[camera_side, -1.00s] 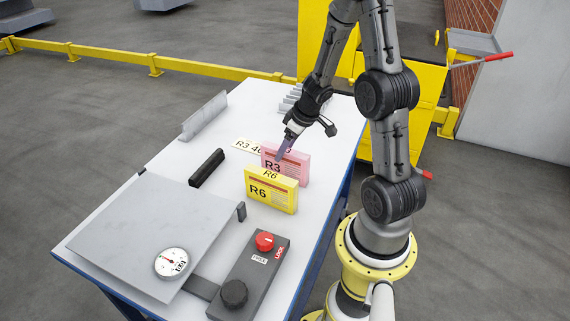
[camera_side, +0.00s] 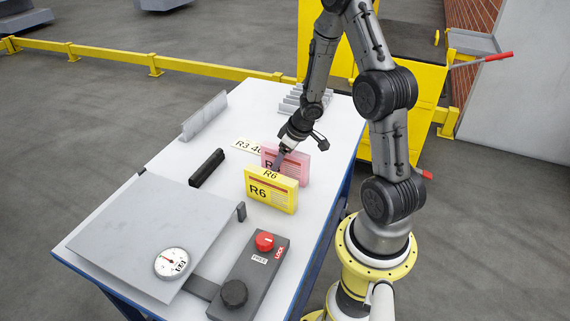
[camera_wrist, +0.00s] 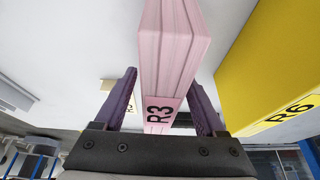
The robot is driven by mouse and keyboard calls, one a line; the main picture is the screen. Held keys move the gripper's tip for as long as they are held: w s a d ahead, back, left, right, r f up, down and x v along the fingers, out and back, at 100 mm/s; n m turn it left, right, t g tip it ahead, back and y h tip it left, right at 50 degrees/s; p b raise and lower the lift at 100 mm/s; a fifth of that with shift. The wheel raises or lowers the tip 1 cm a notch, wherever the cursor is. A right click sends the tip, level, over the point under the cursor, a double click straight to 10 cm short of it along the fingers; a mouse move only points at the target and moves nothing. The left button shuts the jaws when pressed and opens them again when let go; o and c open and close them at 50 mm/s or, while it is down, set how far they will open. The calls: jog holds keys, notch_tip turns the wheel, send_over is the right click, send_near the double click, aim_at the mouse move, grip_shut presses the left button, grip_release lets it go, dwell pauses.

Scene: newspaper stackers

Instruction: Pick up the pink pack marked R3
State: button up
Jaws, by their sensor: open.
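The pink pack marked R3 (camera_side: 298,163) stands upright on the table behind the yellow R6 pack. My gripper (camera_side: 278,160) is down at the pink pack and hides part of its label in the side view. In the wrist view the pink pack (camera_wrist: 170,60) runs between the two purple fingers of my gripper (camera_wrist: 165,100). The fingers are open, one on each side of the pack, with a gap visible on the left. Whether the right finger touches it I cannot tell.
The yellow R6 pack (camera_side: 270,192) stands close in front, and in the wrist view (camera_wrist: 270,70) lies right of the fingers. A label card (camera_side: 245,145), a black bar (camera_side: 206,168) and a grey plate (camera_side: 150,230) are left. A control box (camera_side: 250,275) is in front.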

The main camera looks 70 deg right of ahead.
jog(key=shift+f, duration=0.25)
dwell(0.4)
grip_shut()
dwell(0.4)
